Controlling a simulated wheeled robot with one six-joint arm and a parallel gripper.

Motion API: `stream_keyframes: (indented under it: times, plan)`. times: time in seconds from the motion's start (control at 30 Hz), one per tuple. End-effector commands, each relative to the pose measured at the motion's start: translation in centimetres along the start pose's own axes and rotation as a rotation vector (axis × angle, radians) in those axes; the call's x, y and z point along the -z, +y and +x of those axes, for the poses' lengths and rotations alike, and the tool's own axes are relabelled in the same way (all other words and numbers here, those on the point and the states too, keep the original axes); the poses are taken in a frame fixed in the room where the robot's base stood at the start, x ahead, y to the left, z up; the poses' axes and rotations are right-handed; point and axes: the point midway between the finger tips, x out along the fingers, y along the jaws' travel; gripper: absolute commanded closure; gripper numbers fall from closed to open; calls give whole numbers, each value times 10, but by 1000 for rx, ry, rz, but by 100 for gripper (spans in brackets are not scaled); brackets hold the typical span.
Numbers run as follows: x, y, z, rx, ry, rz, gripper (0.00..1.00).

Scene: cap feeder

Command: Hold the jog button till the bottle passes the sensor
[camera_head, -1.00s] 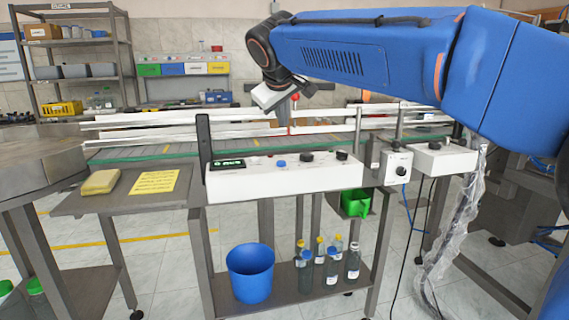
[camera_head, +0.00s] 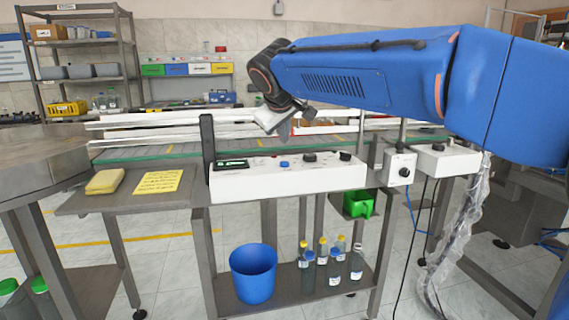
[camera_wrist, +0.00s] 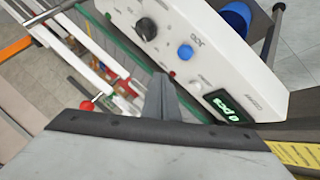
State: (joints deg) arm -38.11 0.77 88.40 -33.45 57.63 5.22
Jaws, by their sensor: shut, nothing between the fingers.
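The jog button is a round blue button (camera_head: 284,164) on the sloping top of a white control box (camera_head: 300,184). It also shows in the wrist view (camera_wrist: 185,52) beside the lettering JOG. My gripper (camera_head: 286,132) is shut and empty, with its fingertips above and behind the box, apart from the button. In the wrist view the dark fingers (camera_wrist: 160,82) point toward the box's edge, with the blue button beyond them. A bottle on the conveyor (camera_head: 150,154) cannot be made out clearly, and I cannot identify the sensor for sure.
The box has black knobs (camera_head: 309,157) and a green display (camera_wrist: 231,106) reading 0 pcs. White guide rails run along the conveyor behind it. Several bottles (camera_head: 335,267) and a blue bucket (camera_head: 253,272) stand below.

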Motion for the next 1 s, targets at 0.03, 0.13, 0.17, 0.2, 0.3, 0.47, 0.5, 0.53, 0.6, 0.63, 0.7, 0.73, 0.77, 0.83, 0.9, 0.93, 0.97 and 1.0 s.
stream_keyframes:
  times: [0.03,0.13,0.17,0.2,0.3,0.47,0.5,0.53,0.6,0.63,0.7,0.73,0.77,0.83,0.9,0.93,0.97,1.0]
  plan:
    - [-3,-3,4,0,-1,-1,100]
    - [-9,-9,12,-1,-1,-1,100]
    - [-10,-10,14,0,-1,-2,100]
    - [-12,-12,17,0,-1,-1,100]
    - [-16,-16,22,0,-1,0,100]
    - [-20,-20,27,0,0,-1,100]
    - [-20,-20,27,0,0,0,100]
    - [-20,-20,28,0,0,0,100]
    - [-20,-20,28,0,1,0,100]
    - [-20,-20,28,0,1,0,100]
    - [-20,-20,28,0,0,0,100]
    - [-20,-20,28,0,0,0,100]
    - [-20,-20,28,0,0,0,100]
    - [-20,-20,28,0,0,0,100]
    - [-20,-20,28,0,0,0,100]
    - [-20,-20,28,0,0,0,100]
    - [-20,-20,28,0,0,0,100]
    - [-20,-20,28,0,0,0,100]
